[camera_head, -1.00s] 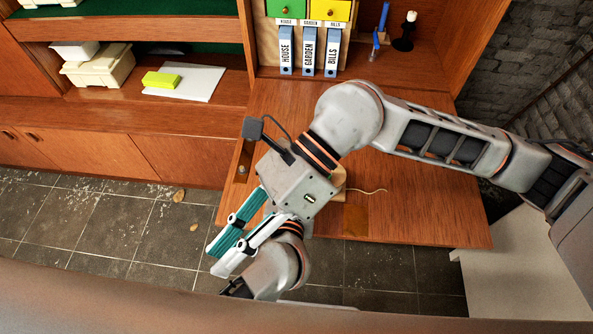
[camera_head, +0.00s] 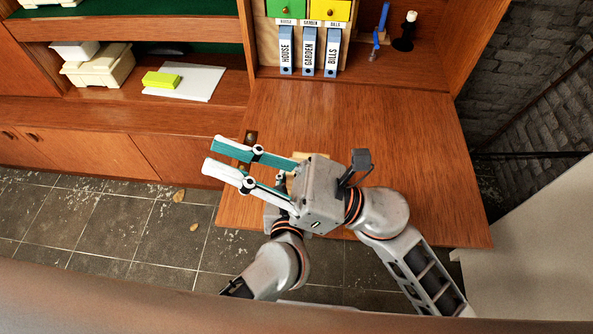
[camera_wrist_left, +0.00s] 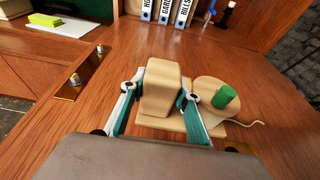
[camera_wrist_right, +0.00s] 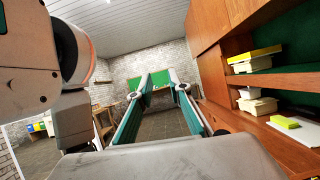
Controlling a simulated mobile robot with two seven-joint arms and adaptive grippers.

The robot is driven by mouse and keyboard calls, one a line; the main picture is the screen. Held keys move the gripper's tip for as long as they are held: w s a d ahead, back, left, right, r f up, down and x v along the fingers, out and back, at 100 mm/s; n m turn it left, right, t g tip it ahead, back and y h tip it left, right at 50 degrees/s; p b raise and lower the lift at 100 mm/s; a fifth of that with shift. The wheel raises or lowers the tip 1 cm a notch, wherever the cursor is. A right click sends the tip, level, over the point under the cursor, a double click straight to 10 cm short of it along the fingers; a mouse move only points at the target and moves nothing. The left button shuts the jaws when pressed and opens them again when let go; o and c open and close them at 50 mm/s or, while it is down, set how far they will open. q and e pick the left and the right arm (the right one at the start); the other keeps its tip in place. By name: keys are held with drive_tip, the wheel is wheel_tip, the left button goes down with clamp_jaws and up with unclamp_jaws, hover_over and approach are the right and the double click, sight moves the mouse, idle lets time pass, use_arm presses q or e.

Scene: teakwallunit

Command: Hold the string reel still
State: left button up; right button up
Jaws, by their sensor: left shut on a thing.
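The string reel (camera_wrist_left: 160,92) is pale wood, with a thick upright block, a round spool (camera_wrist_left: 207,92) with a green peg on top, and a loose string trailing right. In the left wrist view it rests on the brown desk board (camera_wrist_left: 270,110). My left gripper (camera_wrist_left: 162,82) is shut on the upright block, one finger on each side. In the head view my right gripper and its wrist hide most of the reel and left fingers. My right gripper (camera_head: 210,156) is open and empty, pointing left above the board; the right wrist view shows its spread fingers (camera_wrist_right: 160,80) too.
Blue binders (camera_head: 309,52) and a candle holder (camera_head: 404,32) stand at the back of the desk. A yellow-green block (camera_head: 161,80) and white sheet (camera_head: 200,84) lie on the left shelf. The board's right half is clear.

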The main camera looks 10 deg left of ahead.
drive_tip(key=w+d+f+m+t+h, duration=0.1)
drive_tip(key=d+f+m+t+h, duration=0.2)
drive_tip(key=d+f, duration=0.4)
drive_tip(key=w+d+f+m+t+h, duration=0.1)
drive_tip(key=d+f+m+t+h, duration=0.2)
drive_tip(key=d+f+t+h, duration=0.3)
drive_tip(key=w+d+f+m+t+h, duration=0.1)
drive_tip(key=d+f+m+t+h, duration=0.3)
drive_tip(key=d+f, duration=0.3)
drive_tip(key=shift+d+f+t, duration=0.2)
drive_tip(key=shift+f+t, duration=0.05)
drive_tip(key=shift+f, duration=0.45)
drive_tip(key=shift+d+f+t, duration=0.2)
drive_tip(key=shift+f+t, duration=0.05)
drive_tip(key=shift+f, duration=0.55)
drive_tip(key=shift+w+a, duration=0.1)
drive_tip(key=shift+w, duration=0.25)
drive_tip(key=x, duration=1.1)
drive_tip(key=shift+f, duration=0.1)
clamp_jaws()
